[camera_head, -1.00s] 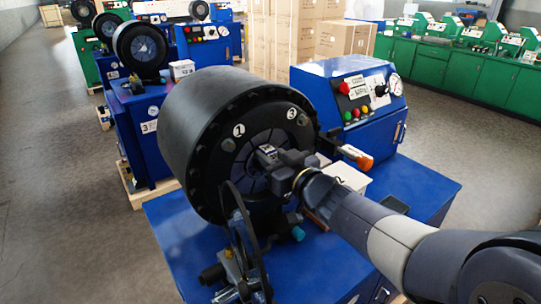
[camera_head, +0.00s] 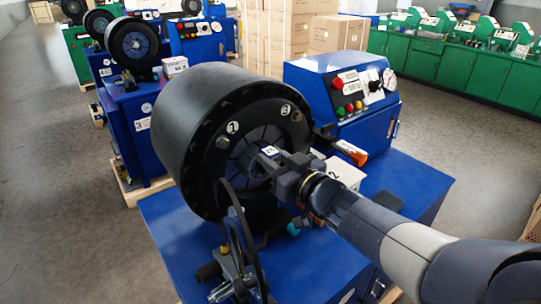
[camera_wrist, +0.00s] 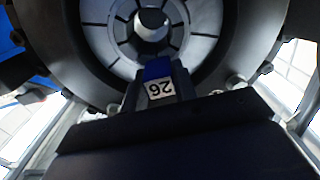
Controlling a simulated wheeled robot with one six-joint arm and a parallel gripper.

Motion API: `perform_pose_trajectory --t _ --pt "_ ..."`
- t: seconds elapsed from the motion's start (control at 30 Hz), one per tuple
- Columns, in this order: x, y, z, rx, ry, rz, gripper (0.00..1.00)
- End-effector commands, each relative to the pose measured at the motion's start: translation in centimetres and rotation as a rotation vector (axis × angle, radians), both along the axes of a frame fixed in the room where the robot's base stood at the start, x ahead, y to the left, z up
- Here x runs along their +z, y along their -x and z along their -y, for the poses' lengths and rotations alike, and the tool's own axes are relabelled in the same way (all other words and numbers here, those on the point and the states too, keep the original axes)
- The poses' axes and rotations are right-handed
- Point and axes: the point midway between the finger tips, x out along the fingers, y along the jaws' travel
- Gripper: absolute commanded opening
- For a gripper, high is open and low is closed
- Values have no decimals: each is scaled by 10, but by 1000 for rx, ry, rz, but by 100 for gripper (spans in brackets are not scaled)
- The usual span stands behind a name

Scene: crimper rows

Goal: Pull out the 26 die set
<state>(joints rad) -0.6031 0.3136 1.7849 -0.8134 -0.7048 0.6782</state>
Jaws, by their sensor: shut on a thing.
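The 26 die set (camera_wrist: 157,70) shows in the wrist view as a blue piece with a white label reading 26, upside down there. It also shows in the head view (camera_head: 268,151), small, at the front of the crimper head. My gripper (camera_head: 279,163) is shut on it, and its dark body fills the lower part of the wrist view. The crimper head (camera_head: 185,120) is a large black drum with a ring of grey die segments (camera_wrist: 95,42) around a central opening. My gripper hides part of the ring and the die set's far end, so its depth in the opening cannot be told.
A blue control box (camera_head: 320,80) with a gauge stands right of the drum. A white box marked 2 (camera_head: 343,173) and an orange-tipped part (camera_head: 352,152) lie close to my arm. Hoses and fittings (camera_head: 236,262) stand at front left. Open floor lies to the right.

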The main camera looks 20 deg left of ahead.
Motion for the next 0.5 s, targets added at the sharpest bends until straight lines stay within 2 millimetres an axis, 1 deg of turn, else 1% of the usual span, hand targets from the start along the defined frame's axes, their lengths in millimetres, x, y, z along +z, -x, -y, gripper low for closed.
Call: perform_pose_trajectory --t 0.03,0.5 --pt "4 1 2 0 -6 5 0" --pt "4 10 19 0 -6 4 0"
